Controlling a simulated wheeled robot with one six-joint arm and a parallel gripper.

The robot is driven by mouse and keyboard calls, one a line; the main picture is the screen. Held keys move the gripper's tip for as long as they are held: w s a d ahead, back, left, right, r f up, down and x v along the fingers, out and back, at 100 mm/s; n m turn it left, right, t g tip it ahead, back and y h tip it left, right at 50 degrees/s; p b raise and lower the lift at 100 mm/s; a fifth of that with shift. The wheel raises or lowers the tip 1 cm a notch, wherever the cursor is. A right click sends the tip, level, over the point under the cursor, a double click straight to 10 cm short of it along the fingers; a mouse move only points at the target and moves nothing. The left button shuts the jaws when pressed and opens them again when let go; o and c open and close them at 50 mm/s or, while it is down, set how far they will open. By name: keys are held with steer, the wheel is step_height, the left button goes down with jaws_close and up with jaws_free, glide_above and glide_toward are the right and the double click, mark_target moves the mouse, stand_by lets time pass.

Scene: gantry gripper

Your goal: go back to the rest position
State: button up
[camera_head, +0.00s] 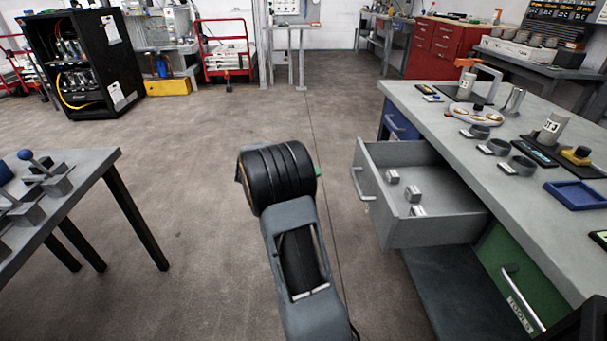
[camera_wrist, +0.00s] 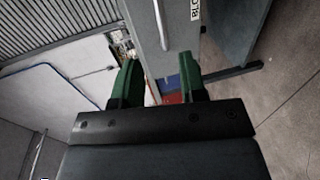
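My arm (camera_head: 295,255) reaches up the middle of the head view, over open floor between the left table and the right workbench. My gripper is mostly hidden behind the arm there; only a small green bit shows at its right side. In the wrist view my gripper (camera_wrist: 158,82) shows two green fingers spread apart with nothing held between them. A grey cabinet front with a bar handle lies beyond the fingers.
An open grey drawer (camera_head: 430,225) with several small metal blocks juts from the workbench (camera_head: 440,110), right of my arm. A green drawer (camera_head: 525,275) is below. A table (camera_head: 85,170) stands at left. The floor (camera_head: 190,220) between is clear.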

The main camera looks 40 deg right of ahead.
steer(key=s+a+r+n+t+y+p, duration=0.2)
steer(key=a+r+t+y+p, duration=0.2)
steer(key=a+r+p, duration=0.5)
steer(key=s+a+r+n+t+y+p, duration=0.3)
steer(key=a+r+t+y+p, duration=0.1)
steer(key=a+r+p, duration=0.6)
steer(key=s+a+r+n+t+y+p, duration=0.3)
steer(key=a+r+t+p, duration=0.3)
steer(key=a+r+p, duration=0.4)
steer(key=shift+a+r+y+p, duration=0.15)
steer(key=shift+a+y+p, duration=0.4)
steer(key=shift+a, duration=0.5)
steer(key=shift+d, duration=0.1)
